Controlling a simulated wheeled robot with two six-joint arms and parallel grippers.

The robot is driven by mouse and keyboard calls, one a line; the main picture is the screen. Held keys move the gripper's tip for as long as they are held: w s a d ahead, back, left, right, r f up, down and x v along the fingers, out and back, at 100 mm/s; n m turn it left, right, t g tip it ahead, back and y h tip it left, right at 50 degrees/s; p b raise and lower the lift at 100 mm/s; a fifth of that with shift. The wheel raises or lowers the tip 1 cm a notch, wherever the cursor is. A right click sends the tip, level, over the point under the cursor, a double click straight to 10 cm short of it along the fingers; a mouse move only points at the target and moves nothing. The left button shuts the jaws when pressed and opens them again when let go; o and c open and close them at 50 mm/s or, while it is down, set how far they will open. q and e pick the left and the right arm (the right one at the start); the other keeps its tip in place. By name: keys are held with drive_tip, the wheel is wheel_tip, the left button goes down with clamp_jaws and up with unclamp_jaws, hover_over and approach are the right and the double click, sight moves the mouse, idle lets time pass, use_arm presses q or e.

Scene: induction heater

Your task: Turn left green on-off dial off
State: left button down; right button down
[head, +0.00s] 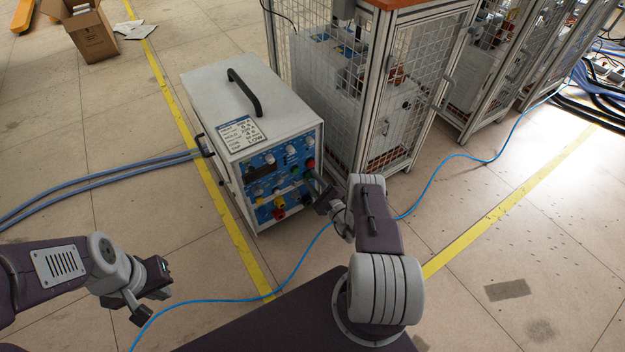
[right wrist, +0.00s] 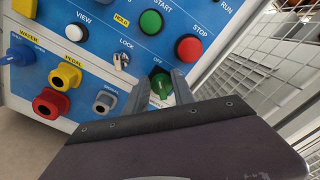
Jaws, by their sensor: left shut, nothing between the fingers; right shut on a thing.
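The green on-off dial (right wrist: 161,87) sits low on the blue front panel of the heater, with "OFF" printed just above it. Its raised grip points roughly toward that word in the right wrist view. My right gripper (right wrist: 160,91) is shut on the dial, one finger on each side of it. In the head view my right gripper (head: 324,203) is at the lower right of the panel, and I cannot make out the dial there. My left gripper (head: 148,305) is shut and empty, over the floor at the lower left, well away from the heater.
The white heater box (head: 235,100) stands on the floor with a black top handle. A green start button (right wrist: 151,22), a red stop button (right wrist: 189,48) and a key switch (right wrist: 121,60) are close to the dial. A mesh cage (head: 410,110) stands to the right. A blue cable (head: 290,285) crosses the floor.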

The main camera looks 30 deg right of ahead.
idle(0.3)
drive_tip(key=c, duration=1.1)
unclamp_jaws()
drive_tip(key=shift+s, duration=0.1)
drive_tip(key=s+p, duration=0.1)
drive_tip(key=s, duration=0.2)
drive_tip(key=s+p, duration=0.2)
drive_tip(key=s, duration=0.1)
drive_tip(key=s+p, duration=0.1)
drive_tip(key=s, duration=0.2)
drive_tip(key=shift+d, duration=0.35)
drive_tip(key=shift+w+a, duration=0.1)
drive_tip(key=shift+w, duration=0.05)
